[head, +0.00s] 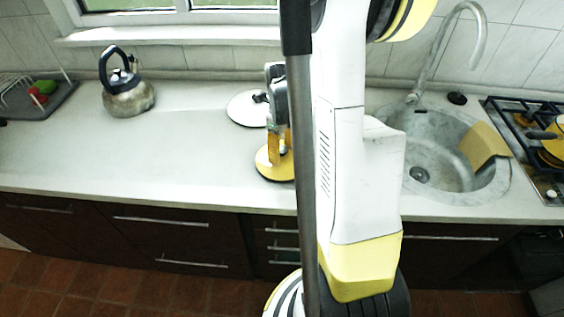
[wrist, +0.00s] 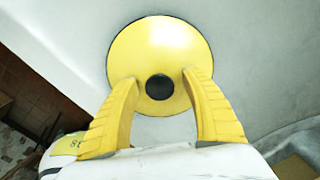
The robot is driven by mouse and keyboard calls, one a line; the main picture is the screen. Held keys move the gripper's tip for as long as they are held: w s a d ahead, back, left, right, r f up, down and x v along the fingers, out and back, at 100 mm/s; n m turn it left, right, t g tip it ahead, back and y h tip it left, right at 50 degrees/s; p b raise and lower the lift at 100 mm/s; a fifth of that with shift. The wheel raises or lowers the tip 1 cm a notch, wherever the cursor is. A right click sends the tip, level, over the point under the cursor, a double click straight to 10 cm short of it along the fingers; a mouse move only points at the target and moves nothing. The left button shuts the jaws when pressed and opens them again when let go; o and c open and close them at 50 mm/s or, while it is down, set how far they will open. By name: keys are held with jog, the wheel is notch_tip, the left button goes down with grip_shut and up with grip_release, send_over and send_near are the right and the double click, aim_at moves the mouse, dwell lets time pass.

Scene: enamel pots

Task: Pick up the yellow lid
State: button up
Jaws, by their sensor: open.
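The yellow lid (wrist: 158,45) is round with a dark rim and a black knob (wrist: 159,87) in its middle. It lies on the counter, and in the head view its left part (head: 267,170) shows beside my arm, which hides the rest. My gripper (wrist: 160,80) is open over the lid, with its two yellow fingers apart and the knob between the fingertips in the wrist view. I cannot tell whether the fingers touch the lid. In the head view my gripper (head: 279,150) is partly hidden by my arm.
A white lid (head: 246,108) with a dark knob lies just behind. A kettle (head: 128,95) and a dish rack (head: 35,98) stand at the left. The sink (head: 450,150) and stove (head: 535,130) are at the right. The counter's left middle (head: 170,150) is clear.

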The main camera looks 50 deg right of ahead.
grip_shut()
jog(key=shift+r, duration=0.1)
